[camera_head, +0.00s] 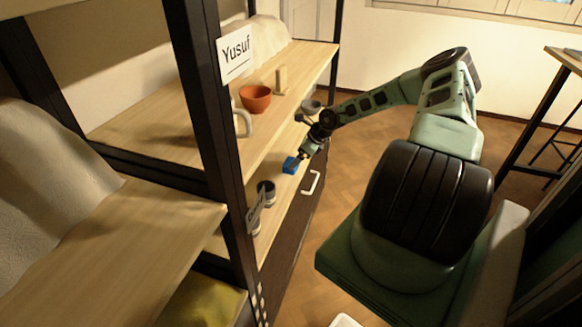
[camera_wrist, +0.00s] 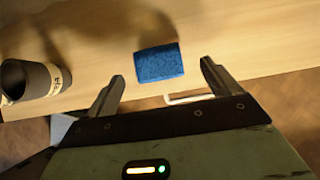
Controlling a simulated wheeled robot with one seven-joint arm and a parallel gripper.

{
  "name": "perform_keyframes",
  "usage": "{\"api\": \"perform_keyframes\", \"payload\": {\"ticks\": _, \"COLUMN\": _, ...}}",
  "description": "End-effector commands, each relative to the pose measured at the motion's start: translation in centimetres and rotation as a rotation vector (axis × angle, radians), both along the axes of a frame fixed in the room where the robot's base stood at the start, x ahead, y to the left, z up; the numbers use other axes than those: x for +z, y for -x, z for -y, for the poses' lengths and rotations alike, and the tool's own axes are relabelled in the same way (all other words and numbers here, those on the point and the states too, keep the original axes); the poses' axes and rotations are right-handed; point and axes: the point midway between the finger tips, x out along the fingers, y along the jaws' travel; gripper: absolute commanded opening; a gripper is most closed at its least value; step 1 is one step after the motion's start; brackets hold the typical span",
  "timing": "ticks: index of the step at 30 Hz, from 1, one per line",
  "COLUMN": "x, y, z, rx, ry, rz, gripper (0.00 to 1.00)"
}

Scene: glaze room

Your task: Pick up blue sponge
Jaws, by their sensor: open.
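The blue sponge (camera_wrist: 159,63) lies flat on the wooden shelf in the wrist view, just beyond the gap between my fingertips. In the head view the sponge (camera_head: 291,165) sits on the lower shelf near its front edge. My gripper (camera_wrist: 163,80) is open and empty, with one finger on each side of the gap. In the head view my gripper (camera_head: 303,155) is close to the sponge, and its fingers are too small to make out clearly. No contact between fingers and sponge shows.
A dark cup with a pale label (camera_wrist: 33,80) stands left of the sponge; dark cups (camera_head: 266,192) also show in the head view. A white handle (camera_head: 311,184) projects below the shelf edge. The upper shelf holds an orange bowl (camera_head: 255,98). A black post (camera_head: 212,130) stands in front.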

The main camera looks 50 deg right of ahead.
Motion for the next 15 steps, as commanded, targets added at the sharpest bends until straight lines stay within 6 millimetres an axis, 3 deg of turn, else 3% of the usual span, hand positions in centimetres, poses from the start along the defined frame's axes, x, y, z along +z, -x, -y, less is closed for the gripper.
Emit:
{"api": "perform_keyframes", "payload": {"ticks": 9, "x": -3.5, "y": -2.2, "z": -1.3, "rx": 0.001, "ry": -0.002, "rz": -0.001, "gripper": 0.89}}
{"api": "perform_keyframes", "payload": {"ticks": 15, "x": -3.9, "y": -2.4, "z": -1.3, "rx": 0.001, "ry": 0.000, "rz": 0.000, "gripper": 0.89}}
